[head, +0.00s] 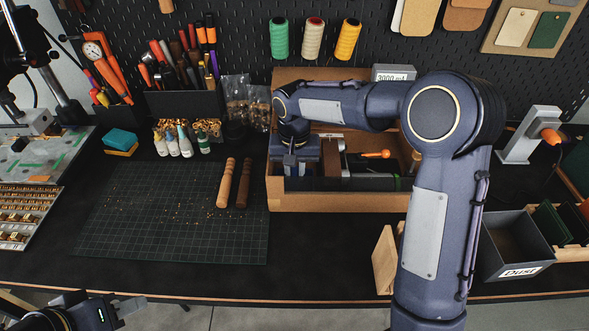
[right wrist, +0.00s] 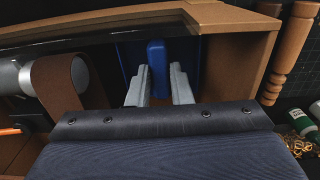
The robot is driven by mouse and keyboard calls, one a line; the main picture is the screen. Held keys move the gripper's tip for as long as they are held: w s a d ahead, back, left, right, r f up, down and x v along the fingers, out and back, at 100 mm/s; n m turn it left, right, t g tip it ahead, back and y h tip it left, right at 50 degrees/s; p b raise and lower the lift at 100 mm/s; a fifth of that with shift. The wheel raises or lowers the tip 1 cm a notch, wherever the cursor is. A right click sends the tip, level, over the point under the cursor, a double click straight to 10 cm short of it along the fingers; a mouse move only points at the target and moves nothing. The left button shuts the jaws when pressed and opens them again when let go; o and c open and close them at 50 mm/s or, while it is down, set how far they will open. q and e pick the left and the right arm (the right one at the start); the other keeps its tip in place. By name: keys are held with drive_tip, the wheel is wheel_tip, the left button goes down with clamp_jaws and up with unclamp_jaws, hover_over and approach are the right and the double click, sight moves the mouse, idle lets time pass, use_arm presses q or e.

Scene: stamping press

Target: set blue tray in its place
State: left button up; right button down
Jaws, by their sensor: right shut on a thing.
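The blue tray (right wrist: 157,66) shows in the right wrist view as a raised blue grip with darker blue surfaces around it, in a corner of a brown wooden box (right wrist: 215,65). My right gripper (right wrist: 159,84) has its two grey fingers on either side of the blue grip, shut on it. In the head view my right arm reaches down into the left part of the open box (head: 330,202). There the gripper hides most of the tray. My left gripper (head: 128,306) is at the lower left, off the table's front edge, and its fingers are not clear.
Two wooden handles (head: 235,184) lie left of the box on the green cutting mat (head: 130,215). Inside the box, right of my gripper, are a brown strap roll (right wrist: 62,80) and an orange-handled tool (head: 375,154). A grey dust bin (head: 515,248) stands at right.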

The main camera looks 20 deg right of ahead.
sight(295, 175)
drive_tip(key=shift+f, duration=0.25)
drive_tip(key=c, duration=0.9)
unclamp_jaws()
wheel_tip(295, 175, up, 8)
drive_tip(key=p, duration=0.6)
drive_tip(key=shift+r, duration=0.1)
